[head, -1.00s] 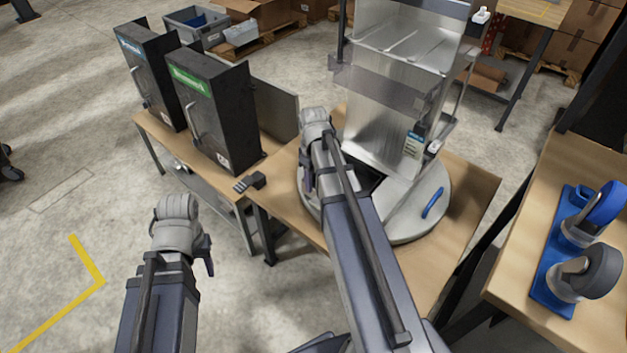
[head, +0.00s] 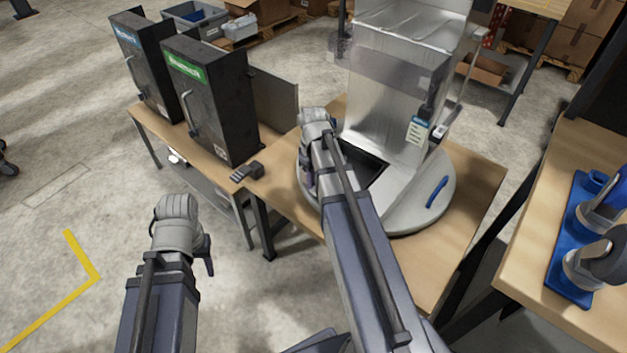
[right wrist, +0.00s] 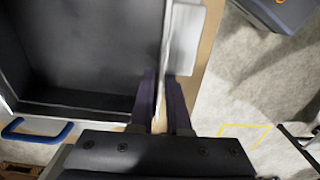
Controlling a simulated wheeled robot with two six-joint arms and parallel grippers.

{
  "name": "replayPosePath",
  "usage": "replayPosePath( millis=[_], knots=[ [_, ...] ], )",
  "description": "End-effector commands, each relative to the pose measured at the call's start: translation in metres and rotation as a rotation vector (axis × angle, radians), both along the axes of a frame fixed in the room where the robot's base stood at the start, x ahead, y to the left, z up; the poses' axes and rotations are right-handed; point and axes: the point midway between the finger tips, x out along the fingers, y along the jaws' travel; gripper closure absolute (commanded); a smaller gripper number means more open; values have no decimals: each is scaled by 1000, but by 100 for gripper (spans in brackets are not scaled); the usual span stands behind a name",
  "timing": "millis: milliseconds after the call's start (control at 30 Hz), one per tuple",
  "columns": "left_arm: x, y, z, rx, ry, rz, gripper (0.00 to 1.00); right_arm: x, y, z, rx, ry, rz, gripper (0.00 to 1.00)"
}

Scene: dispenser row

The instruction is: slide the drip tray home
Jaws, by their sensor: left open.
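The drip tray (right wrist: 85,50) fills the left of the right wrist view as a dark, empty, shallow box. In the head view its dark inside (head: 364,166) shows at the foot of the steel dispenser (head: 385,100). My right gripper (right wrist: 163,78) has one finger on each side of the tray's thin wall, with almost no gap, and looks shut on it. In the head view my right arm hides most of this gripper and part of the tray. My left gripper (head: 206,258) is open and empty over the floor, away from the dispenser.
The dispenser's round base (head: 408,212) carries a blue handle (head: 437,192) and stands on a wooden table (head: 470,215). Two black dispensers (head: 210,100) stand at the left. A blue rack (head: 565,265) sits on the right bench.

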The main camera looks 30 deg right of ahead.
Motion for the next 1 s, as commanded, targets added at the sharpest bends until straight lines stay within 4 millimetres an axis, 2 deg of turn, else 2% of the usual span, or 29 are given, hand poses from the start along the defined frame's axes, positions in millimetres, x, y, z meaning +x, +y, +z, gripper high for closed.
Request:
replayPosePath(
  millis=[33,100,1000],
  knots=[
    [0,0,0,0,0,0,53,0,0,0,0,0,0,92],
    [0,0,0,0,0,0,53,0,0,0,0,0,0,100],
    [0,0,0,0,0,0,53,0,0,0,0,0,0,100]
  ],
)
